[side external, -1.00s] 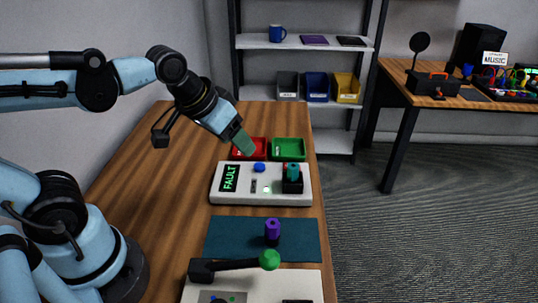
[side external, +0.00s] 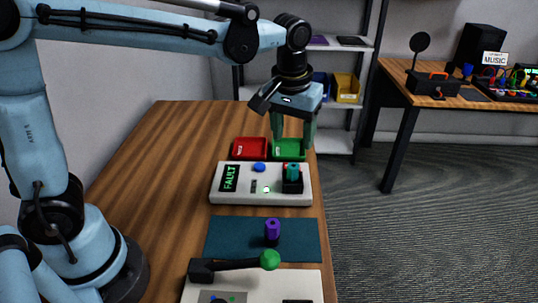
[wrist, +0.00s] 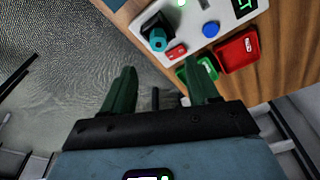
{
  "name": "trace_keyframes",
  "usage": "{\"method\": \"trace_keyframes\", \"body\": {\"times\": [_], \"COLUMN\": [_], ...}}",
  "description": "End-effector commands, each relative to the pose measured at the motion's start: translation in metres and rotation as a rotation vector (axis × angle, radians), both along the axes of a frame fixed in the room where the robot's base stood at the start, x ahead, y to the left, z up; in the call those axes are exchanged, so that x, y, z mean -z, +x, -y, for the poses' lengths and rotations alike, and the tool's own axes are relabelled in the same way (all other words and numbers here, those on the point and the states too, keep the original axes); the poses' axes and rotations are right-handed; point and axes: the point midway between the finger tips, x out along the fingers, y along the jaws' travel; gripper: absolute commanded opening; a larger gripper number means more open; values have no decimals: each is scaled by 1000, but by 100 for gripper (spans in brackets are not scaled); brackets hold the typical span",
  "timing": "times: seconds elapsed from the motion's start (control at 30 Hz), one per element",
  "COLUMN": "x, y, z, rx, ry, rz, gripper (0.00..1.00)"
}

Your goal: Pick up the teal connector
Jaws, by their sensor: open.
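The teal connector (side external: 293,170) stands upright in a black socket at the right end of the white test box (side external: 240,198). It also shows in the wrist view (wrist: 157,39), beyond the fingertips at the upper middle. My gripper (side external: 295,138) is open and empty, pointing down above and behind the box, over the green tray. In the wrist view my two green fingers (wrist: 163,85) are spread apart, and the connector lies ahead of the gap between them, not touching either finger.
The box has a green FAULT display (side external: 230,178) and a blue button (side external: 259,167). A red tray (side external: 249,148) and a green tray (side external: 290,148) sit behind it. In front are a purple connector (side external: 272,231) on a teal mat (side external: 225,240) and a green-knobbed lever (side external: 269,260).

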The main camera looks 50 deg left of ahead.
Motion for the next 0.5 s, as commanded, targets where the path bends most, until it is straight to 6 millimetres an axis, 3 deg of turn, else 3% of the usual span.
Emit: {"method": "trace_keyframes", "body": {"times": [0.2,0.5], "x": [31,48], "y": [5,5], "z": [-2,-1], "rx": [0,1], "ry": [-1,0], "rz": [1,1], "gripper": [60,60]}}
